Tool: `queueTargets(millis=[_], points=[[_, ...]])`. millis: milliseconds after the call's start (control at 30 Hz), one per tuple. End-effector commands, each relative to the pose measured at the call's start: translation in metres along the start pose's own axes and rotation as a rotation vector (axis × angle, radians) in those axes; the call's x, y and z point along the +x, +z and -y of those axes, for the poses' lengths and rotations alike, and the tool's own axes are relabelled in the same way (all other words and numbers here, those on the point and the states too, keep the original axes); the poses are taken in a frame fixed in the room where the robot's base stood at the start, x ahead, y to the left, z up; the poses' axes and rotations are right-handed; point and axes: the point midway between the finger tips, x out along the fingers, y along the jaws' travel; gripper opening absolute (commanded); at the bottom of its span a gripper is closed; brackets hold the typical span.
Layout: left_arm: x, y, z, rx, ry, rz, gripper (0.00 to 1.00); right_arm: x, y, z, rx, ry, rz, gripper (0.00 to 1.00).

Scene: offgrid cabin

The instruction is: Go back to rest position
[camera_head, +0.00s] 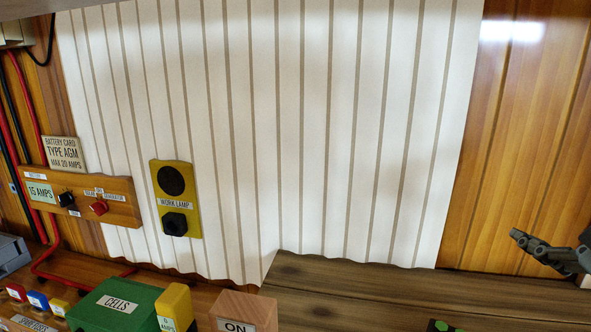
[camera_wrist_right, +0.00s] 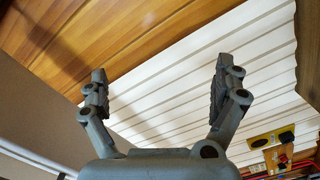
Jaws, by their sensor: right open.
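My right gripper (camera_wrist_right: 160,92) is open and empty in the right wrist view, its two fingers spread wide against the wood wall and the white ribbed panel. In the head view part of my right gripper (camera_head: 545,248) shows at the right edge, in front of the wood wall and above the counter. The rest of it is cut off by the frame. My left gripper is in neither view.
A dark wood counter (camera_head: 380,298) runs along the bottom. A green CELLS box (camera_head: 115,304), a yellow block (camera_head: 174,306) and an ON block (camera_head: 244,311) stand at lower left. A yellow work lamp plate (camera_head: 176,199) and wooden control panel (camera_head: 85,197) are on the wall.

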Motion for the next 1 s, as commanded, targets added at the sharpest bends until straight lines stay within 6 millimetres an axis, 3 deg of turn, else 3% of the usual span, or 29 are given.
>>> queueTargets(millis=[33,100,200,400,567,867,1000], points=[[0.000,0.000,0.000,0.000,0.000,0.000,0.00,-0.013,0.028,0.023,0.118,-0.093,0.140,0.98],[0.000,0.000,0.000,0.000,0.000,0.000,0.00,-0.037,0.057,0.057,0.255,-0.220,0.318,0.98],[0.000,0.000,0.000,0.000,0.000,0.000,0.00,-0.073,0.081,0.096,0.384,-0.372,0.512,0.98],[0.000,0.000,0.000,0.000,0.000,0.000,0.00,-0.145,0.097,0.150,0.533,-0.623,0.790,0.98],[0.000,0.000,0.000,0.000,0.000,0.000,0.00,-0.203,0.094,0.176,0.600,-0.804,0.969,0.98],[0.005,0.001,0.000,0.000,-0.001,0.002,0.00,-0.185,0.160,0.271,0.590,-0.818,1.021,0.98],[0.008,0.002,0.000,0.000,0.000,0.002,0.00,-0.188,0.202,0.326,0.585,-0.825,1.048,0.98]])
